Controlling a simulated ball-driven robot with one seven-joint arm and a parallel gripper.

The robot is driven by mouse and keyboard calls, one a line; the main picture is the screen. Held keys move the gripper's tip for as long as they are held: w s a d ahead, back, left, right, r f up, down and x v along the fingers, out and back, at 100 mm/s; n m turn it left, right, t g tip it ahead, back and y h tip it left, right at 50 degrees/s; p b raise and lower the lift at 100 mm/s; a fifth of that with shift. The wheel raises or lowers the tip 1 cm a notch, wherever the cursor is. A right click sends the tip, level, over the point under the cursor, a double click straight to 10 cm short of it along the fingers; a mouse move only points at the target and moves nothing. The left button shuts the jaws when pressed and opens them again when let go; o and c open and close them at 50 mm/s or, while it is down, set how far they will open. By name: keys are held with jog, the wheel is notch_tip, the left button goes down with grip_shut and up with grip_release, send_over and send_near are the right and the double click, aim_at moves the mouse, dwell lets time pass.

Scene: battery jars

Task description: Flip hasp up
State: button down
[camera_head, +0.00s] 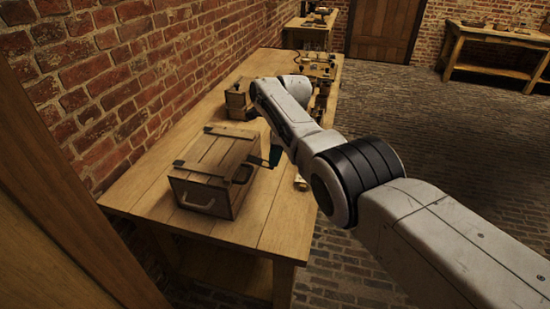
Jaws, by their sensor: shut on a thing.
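A wooden chest (205,160) with dark metal straps and a closed lid sits on the workbench. A handle (197,205) is on its near end. The hasp (243,173) is on its right-facing side, small and partly hidden. My arm reaches in from the right and bends down beside the chest. My gripper (257,161) shows only as a small dark shape at that side, shut on the hasp. The fingertips and the exact hasp angle are too small to tell.
The wooden workbench (265,215) runs along a brick wall at the left. A smaller wooden box (237,102) stands behind the chest. A pale rolled item (301,184) lies near the bench's right edge. Brass equipment (316,64) stands at the far end. Open paved floor lies to the right.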

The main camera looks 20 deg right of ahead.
jog(key=shift+w+a+r, duration=0.2)
jog(key=shift+a+r, duration=0.05)
jog(key=shift+r, duration=0.25)
dwell(0.9)
jog(key=c, duration=1)
grip_release()
jog(key=v, duration=1)
jog(key=shift+s+d+r, duration=0.1)
jog(key=shift+r, duration=0.25)
